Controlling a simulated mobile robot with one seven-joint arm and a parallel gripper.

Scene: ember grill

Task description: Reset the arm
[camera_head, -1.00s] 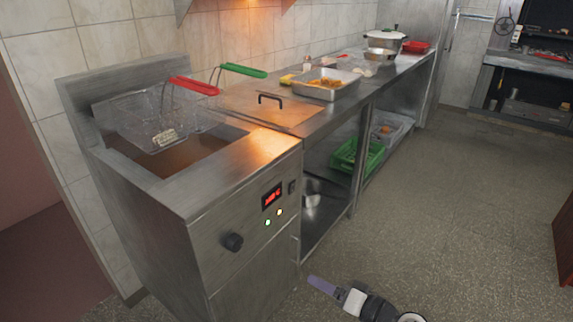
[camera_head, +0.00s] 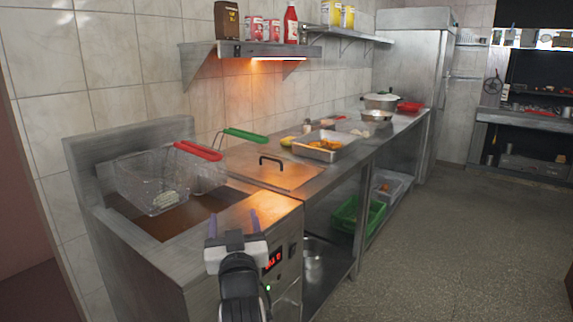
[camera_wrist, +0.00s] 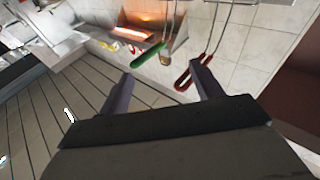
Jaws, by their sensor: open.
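My gripper (camera_head: 234,222) is in front of the deep fryer in the head view, with its fingers pointing up and apart. It is empty. In the wrist view the two fingers (camera_wrist: 160,92) stand wide apart with nothing between them. The fryer (camera_head: 150,262) has a wire basket (camera_head: 150,185) with a red handle (camera_head: 198,151), which holds some pale food. A green handle (camera_head: 245,135) stands beside it. Both the red handle (camera_wrist: 192,73) and the green handle (camera_wrist: 148,55) show beyond the fingers in the wrist view, apart from them.
A metal counter runs right of the fryer, with a lid (camera_head: 270,168), a tray of food (camera_head: 325,147) and a pot (camera_head: 381,102). A green crate (camera_head: 356,214) sits below. A shelf (camera_head: 225,50) with bottles and cans hangs above. The floor (camera_head: 450,240) at right is clear.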

